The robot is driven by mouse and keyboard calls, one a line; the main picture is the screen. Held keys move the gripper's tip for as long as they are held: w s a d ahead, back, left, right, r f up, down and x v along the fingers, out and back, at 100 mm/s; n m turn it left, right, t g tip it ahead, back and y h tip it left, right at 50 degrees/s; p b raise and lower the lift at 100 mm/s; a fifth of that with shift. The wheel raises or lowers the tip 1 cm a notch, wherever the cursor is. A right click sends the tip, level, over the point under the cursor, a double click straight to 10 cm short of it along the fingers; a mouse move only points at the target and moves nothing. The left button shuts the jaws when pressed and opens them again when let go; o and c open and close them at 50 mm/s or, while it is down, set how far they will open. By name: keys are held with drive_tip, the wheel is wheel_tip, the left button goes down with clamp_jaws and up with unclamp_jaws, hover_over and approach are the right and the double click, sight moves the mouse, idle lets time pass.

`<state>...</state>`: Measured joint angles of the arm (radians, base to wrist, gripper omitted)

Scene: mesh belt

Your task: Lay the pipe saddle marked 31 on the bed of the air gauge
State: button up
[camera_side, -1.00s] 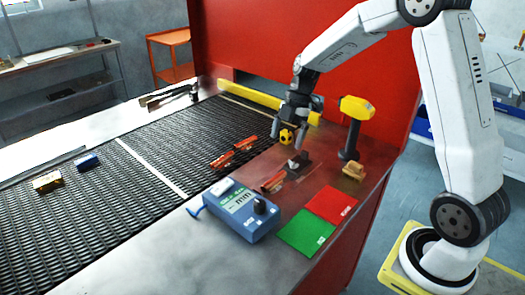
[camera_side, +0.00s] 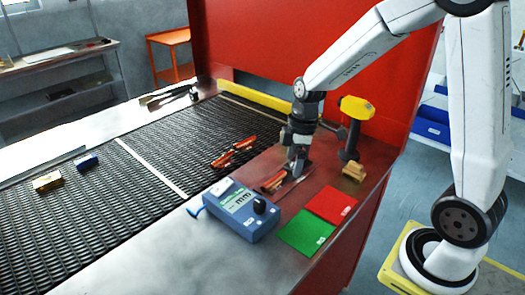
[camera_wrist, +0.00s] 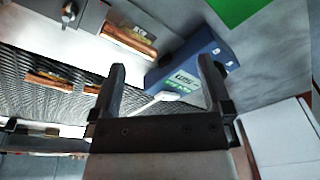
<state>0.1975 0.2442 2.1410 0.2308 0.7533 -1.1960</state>
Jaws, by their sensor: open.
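In the side view the blue air gauge (camera_side: 242,210) with its display and black knob stands on the red bench beside the belt. A copper-coloured pipe saddle (camera_side: 273,184) lies behind it; it also shows in the wrist view (camera_wrist: 128,40) with a pale label I cannot read for certain. Two more copper-coloured saddles lie on the mesh belt, one (camera_side: 222,160) nearer and one (camera_side: 245,144) farther. My gripper (camera_side: 296,173) is low over the bench, just right of the bench saddle. Its jaws (camera_wrist: 160,75) are open and empty in the wrist view.
A yellow and black hand tool (camera_side: 354,110) stands right of my gripper, with a tan block (camera_side: 354,172) before it. Green (camera_side: 307,233) and red (camera_side: 331,205) mats lie at the front right.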

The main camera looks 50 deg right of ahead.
drive_tip(key=shift+s+a+f+m+t+h, duration=0.35)
drive_tip(key=shift+s+a+m, duration=0.4)
drive_tip(key=shift+s+m, duration=0.75)
drive_tip(key=shift+s+a+f+m+t+h, duration=0.35)
drive_tip(key=shift+s+a+m, duration=0.35)
drive_tip(key=shift+s+m, duration=0.75)
drive_tip(key=shift+s+a+f+m+t+h, duration=0.35)
drive_tip(key=shift+s+a+m, duration=0.6)
drive_tip(key=shift+m, duration=0.9)
